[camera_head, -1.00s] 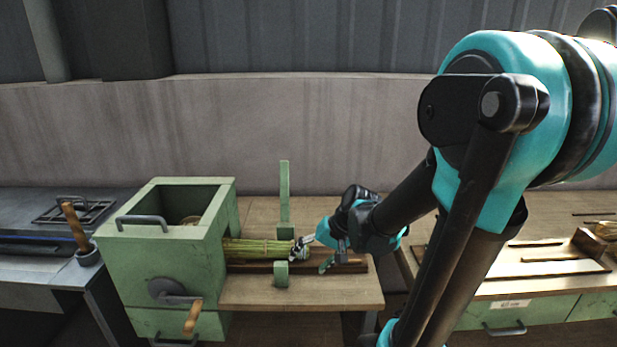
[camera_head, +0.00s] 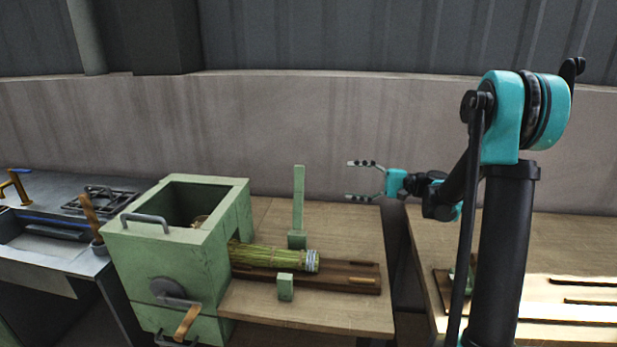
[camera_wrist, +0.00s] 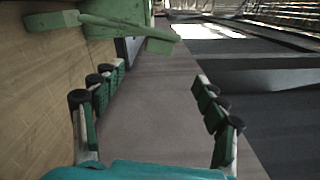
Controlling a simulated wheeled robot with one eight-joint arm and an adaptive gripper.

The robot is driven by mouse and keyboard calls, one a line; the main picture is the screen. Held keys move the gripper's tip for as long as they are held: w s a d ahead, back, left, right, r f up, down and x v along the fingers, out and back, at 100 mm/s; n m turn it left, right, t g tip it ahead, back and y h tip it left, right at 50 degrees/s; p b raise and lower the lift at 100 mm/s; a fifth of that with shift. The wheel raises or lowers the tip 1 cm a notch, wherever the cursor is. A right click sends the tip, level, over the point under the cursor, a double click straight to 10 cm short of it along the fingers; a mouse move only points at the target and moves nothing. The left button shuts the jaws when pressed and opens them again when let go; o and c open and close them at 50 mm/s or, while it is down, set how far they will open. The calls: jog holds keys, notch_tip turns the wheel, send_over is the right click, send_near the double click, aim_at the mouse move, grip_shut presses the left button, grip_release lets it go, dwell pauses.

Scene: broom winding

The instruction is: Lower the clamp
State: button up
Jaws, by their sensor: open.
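The clamp's green arm (camera_head: 298,195) stands upright behind the straw bundle, hinged at a green block (camera_head: 297,240). A second green block (camera_head: 285,288) stands in front of the bundle. The straw bundle (camera_head: 275,257) lies between the blocks, its left end in the green box and its right end banded. My gripper (camera_head: 352,180) is open and empty, a little right of the upright arm and apart from it. In the wrist view the green arm (camera_wrist: 115,27) shows beyond the open fingers (camera_wrist: 157,80).
The green winding box (camera_head: 165,255) with a crank handle (camera_head: 187,322) stands left of the bundle. A second bench (camera_head: 470,230) stands at the right. A wall is behind.

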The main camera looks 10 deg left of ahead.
aim_at(300, 177)
jog(key=a, duration=1.1)
jog(key=s+a, duration=0.1)
jog(key=a, duration=0.4)
jog(key=shift+a, duration=0.25)
jog(key=shift+c, duration=0.3)
grip_shut()
